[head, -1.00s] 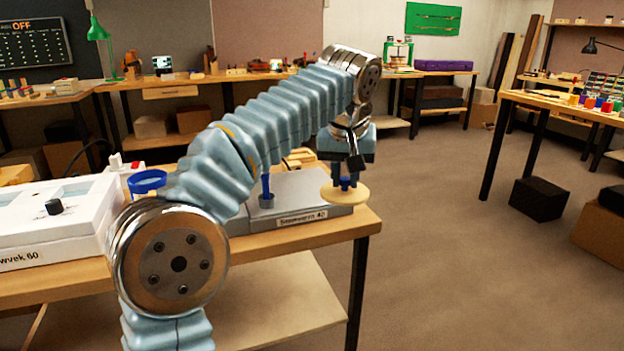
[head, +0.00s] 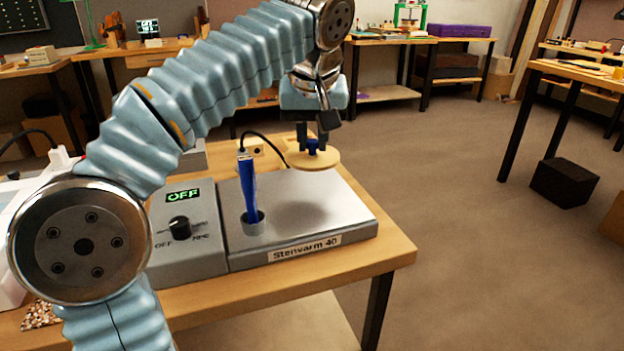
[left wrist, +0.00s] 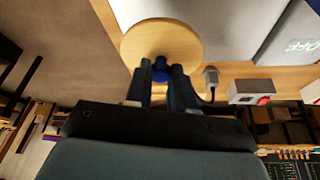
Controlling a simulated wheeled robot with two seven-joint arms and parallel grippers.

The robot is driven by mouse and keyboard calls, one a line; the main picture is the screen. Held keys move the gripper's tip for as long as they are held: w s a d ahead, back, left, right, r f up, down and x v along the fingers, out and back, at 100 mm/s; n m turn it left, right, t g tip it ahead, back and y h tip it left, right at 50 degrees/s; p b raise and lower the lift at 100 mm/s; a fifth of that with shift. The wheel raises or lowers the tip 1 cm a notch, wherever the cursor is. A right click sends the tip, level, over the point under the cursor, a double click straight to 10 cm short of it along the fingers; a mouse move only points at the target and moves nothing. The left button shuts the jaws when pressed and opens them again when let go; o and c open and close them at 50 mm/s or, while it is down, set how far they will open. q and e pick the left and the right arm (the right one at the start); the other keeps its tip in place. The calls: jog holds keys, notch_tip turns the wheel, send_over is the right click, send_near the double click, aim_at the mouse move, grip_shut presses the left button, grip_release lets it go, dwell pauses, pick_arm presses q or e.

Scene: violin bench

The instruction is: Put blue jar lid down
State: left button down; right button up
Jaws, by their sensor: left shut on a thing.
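The lid is a pale wooden disc (head: 326,162) with a blue knob (head: 313,147). My left gripper (head: 312,142) is shut on the knob and holds the lid about level near the plate's back edge. It seems to be above the surface; the exact gap is hard to tell. In the left wrist view the disc (left wrist: 160,38) overlaps the plate's edge, with the blue knob (left wrist: 161,70) between the fingertips (left wrist: 160,75). My right gripper is not in view.
A grey warming plate labelled Stenvarm 40 (head: 325,215) stands on the wooden bench (head: 395,262). The control box (head: 185,235) reads OFF. A socket box with a cable (head: 250,148) sits behind.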

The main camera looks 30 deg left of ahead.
aim_at(313, 159)
pick_arm(q)
notch_tip(313, 159, down, 7)
jog(key=shift+r+b, duration=0.1)
jog(key=shift+b, duration=0.65)
jog(key=shift+f, duration=0.2)
jog(key=c, duration=1)
grip_release()
jog(key=shift+o, duration=0.2)
jog(key=shift+s+r, duration=0.1)
jog(key=shift+r, duration=0.45)
jog(key=p+v, duration=0.3)
jog(key=v, duration=0.8)
